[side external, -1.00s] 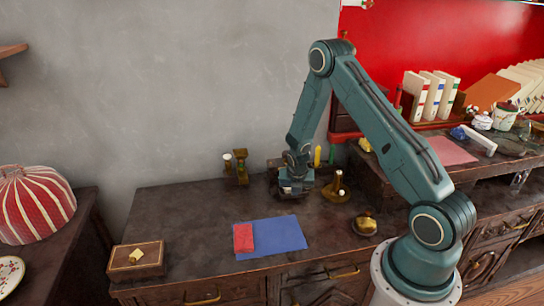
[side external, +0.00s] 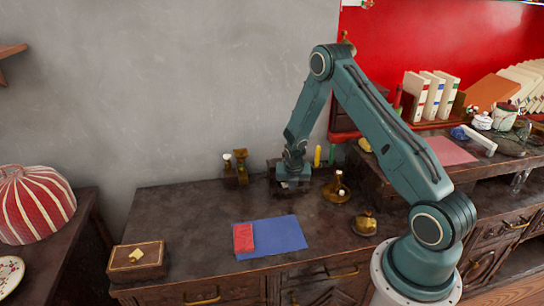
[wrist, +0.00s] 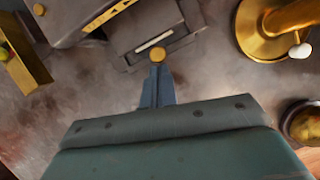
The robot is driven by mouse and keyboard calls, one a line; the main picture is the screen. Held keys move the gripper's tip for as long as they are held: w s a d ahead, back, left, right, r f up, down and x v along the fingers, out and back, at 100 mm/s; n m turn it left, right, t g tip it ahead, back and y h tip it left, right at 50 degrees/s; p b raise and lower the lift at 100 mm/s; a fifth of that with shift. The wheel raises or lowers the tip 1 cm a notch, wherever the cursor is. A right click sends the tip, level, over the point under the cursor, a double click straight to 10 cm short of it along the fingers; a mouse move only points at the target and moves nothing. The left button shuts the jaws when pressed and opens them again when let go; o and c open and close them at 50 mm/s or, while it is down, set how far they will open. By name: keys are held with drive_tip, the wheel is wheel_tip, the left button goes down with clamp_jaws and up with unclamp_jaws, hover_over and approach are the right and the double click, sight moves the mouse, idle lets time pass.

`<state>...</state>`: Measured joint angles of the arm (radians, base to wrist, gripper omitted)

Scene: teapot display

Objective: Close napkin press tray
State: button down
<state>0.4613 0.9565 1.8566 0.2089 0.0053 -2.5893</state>
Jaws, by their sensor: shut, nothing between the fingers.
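The napkin press (wrist: 78,14) is a dark grey box at the top of the wrist view. Its tray (wrist: 165,27) sticks out from it toward my gripper, with a round gold knob (wrist: 158,54) on the near end. My gripper (wrist: 157,72) is shut and empty, with its fingertips right at the knob; I cannot tell whether they touch it. In the side view my gripper (side external: 293,183) is low over the back of the desk, and the press (side external: 273,168) is mostly hidden behind it.
A brass candle holder (side external: 336,188) stands close to the right of my gripper, with a brass pot (side external: 364,224) nearer the front. A brass stand (side external: 241,168) is to the left. A blue mat (side external: 278,235) with a red napkin (side external: 243,238) lies in front.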

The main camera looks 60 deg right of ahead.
drive_tip(key=s+a, duration=0.2)
drive_tip(key=a, duration=0.1)
drive_tip(key=shift+a, duration=0.15)
drive_tip(key=v, duration=1)
drive_tip(key=s+a+r+m+t+y, duration=0.1)
drive_tip(key=s+a+r+m, duration=0.2)
drive_tip(key=a+r+m, duration=0.5)
drive_tip(key=s+a+r+m+t+y, duration=0.1)
drive_tip(key=s+a+r+m, duration=0.25)
drive_tip(key=r, duration=0.85)
drive_tip(key=s+a+r+m+y, duration=0.1)
drive_tip(key=s+a+r+m, duration=0.2)
drive_tip(key=s+m, duration=0.3)
drive_tip(key=s+a+r+m+t, duration=0.1)
drive_tip(key=s+a+r+m, duration=0.3)
drive_tip(key=s+a+m, duration=0.2)
drive_tip(key=s, duration=0.2)
drive_tip(key=shift+s+a+r+y, duration=0.2)
drive_tip(key=shift+s+r+y, duration=0.05)
drive_tip(key=shift+s+y, duration=0.15)
